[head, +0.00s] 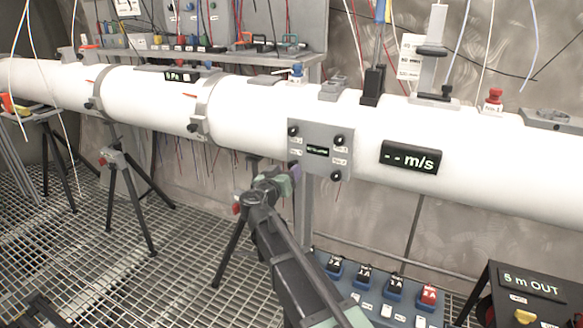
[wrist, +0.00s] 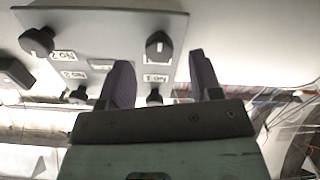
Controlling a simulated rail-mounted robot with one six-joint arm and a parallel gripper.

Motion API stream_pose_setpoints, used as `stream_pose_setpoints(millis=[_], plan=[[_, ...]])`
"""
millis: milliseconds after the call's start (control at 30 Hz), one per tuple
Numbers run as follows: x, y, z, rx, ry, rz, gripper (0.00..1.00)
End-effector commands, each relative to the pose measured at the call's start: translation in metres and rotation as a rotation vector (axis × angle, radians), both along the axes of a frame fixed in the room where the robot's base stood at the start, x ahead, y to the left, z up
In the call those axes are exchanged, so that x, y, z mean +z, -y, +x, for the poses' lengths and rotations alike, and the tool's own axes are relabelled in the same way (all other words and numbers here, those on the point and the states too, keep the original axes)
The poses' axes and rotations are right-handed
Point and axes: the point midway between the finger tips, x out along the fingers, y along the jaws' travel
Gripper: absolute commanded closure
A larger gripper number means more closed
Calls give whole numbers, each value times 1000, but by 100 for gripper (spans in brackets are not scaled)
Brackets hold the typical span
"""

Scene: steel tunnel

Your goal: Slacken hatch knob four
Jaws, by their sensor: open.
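The grey hatch plate (head: 320,152) is on the white tube, with black knobs at its corners. In the head view the upper left knob (head: 293,131), upper right knob (head: 339,139) and lower right knob (head: 335,175) show; the lower left corner is behind my gripper (head: 290,173). In the wrist view my gripper (wrist: 162,82) is open, its two purple fingers apart. One knob (wrist: 153,98) shows between them, partly hidden by the gripper body. Another knob (wrist: 158,44) shows above it, and others are at left (wrist: 38,40). The number labels are too small to tell which is four.
A black m/s display (head: 410,158) is on the tube right of the plate. A blue switch box (head: 380,290) and a black "5 m OUT" box (head: 530,290) stand below. Thin wires hang behind the tube.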

Motion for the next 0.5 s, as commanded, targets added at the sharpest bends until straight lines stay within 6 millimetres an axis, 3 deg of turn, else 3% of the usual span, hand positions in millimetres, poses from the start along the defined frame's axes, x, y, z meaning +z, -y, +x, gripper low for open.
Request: stream_pose_setpoints(millis=[100,200,500], plan=[[0,11,22,-1,-1,0,42],[0,17,31,-2,0,0,42],[0,19,33,0,-1,0,45]])
